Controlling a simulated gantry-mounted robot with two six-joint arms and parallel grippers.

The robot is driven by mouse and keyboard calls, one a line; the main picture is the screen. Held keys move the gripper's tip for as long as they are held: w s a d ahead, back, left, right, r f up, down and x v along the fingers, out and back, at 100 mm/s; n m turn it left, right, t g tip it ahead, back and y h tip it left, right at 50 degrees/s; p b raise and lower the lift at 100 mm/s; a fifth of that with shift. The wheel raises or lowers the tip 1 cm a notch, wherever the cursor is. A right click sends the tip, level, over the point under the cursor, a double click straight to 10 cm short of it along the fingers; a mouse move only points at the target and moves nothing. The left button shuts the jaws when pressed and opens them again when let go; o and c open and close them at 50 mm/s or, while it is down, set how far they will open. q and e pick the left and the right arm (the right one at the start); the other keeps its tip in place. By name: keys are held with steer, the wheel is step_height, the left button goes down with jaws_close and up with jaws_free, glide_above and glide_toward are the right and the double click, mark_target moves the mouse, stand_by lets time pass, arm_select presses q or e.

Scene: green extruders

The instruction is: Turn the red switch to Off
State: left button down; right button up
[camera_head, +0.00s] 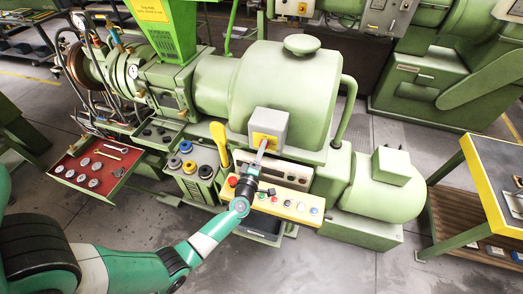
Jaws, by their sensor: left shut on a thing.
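The red switch (264,143) sits on a yellow plate (257,136) on the front of a grey box (268,119) on the green extruder. My left gripper (262,153) reaches up to it from below and is shut on it. The fingers cover most of the switch, so its exact angle and any Off marking cannot be read. My right gripper is not in view.
A control panel (294,206) with several buttons lies just below my left gripper. A yellow lever (219,143) stands close on its left. A red tray (88,160) with round parts is at the left; a yellow-edged table (480,185) is at the right.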

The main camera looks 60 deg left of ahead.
arm_select(q)
steer(key=shift+f+n, duration=0.15)
steer(key=shift+n, duration=0.15)
steer(key=shift+c, duration=2.3)
jaws_free()
steer(key=p+v, duration=0.1)
steer(key=v, duration=1)
steer(key=shift+s+d+p, duration=0.2)
steer(key=shift+d+p, duration=0.05)
steer(key=shift+p, duration=0.1)
